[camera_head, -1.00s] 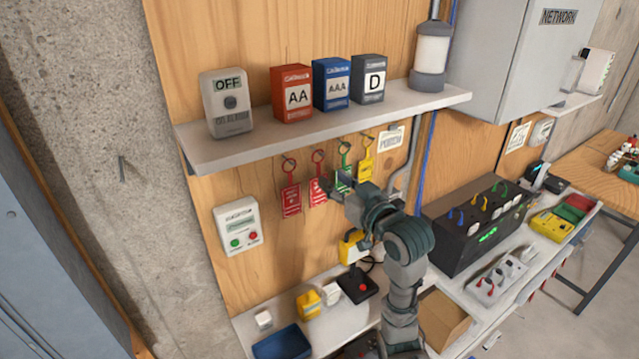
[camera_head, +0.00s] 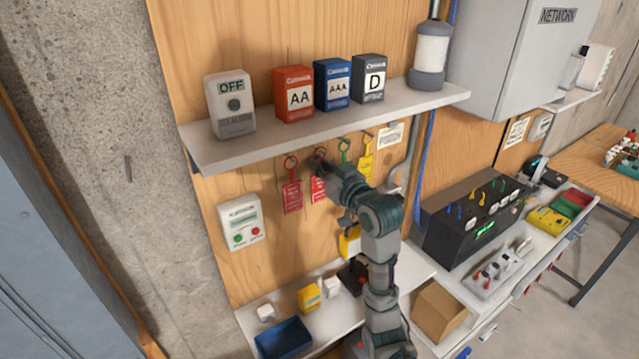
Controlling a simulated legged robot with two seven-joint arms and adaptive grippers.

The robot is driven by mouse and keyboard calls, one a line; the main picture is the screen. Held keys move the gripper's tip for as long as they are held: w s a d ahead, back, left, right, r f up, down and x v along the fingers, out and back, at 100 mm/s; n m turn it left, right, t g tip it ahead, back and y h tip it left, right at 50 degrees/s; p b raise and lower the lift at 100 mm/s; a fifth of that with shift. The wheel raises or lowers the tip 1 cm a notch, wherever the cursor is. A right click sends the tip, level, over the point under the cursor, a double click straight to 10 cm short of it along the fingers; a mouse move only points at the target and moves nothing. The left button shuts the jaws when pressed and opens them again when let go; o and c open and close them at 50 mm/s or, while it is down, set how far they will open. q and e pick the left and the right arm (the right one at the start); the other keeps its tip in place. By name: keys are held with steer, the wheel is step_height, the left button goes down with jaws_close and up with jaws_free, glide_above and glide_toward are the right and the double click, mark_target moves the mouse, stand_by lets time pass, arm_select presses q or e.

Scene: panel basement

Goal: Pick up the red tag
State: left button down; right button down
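Two red tags hang from hooks on the wooden panel under the shelf. The left red tag (camera_head: 292,192) hangs free and in full view. The second red tag (camera_head: 318,188) is to its right and partly covered by my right gripper (camera_head: 326,172), whose fingers reach up to it. I cannot tell whether the fingers touch or close on it. A green tag (camera_head: 345,150) is mostly hidden behind the gripper, and a yellow tag (camera_head: 365,163) hangs farther right. My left gripper is not in view.
The shelf (camera_head: 220,155) with battery boxes (camera_head: 294,95) and an OFF device (camera_head: 230,105) juts out just above the tags. A button box (camera_head: 240,222) is at lower left. Below is a bench with a blue tray (camera_head: 284,338) and a black switch box (camera_head: 470,222).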

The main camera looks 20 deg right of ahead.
steer(key=shift+r, duration=0.1)
stand_by(0.3)
steer(key=shift+w+r, duration=0.1)
steer(key=shift+r, duration=0.2)
steer(key=s+d+b, duration=0.2)
steer(key=s+b, duration=0.1)
steer(key=s, duration=1.5)
steer(key=shift+d+r, duration=0.25)
steer(key=shift+r, duration=0.1)
steer(key=shift+w, duration=0.1)
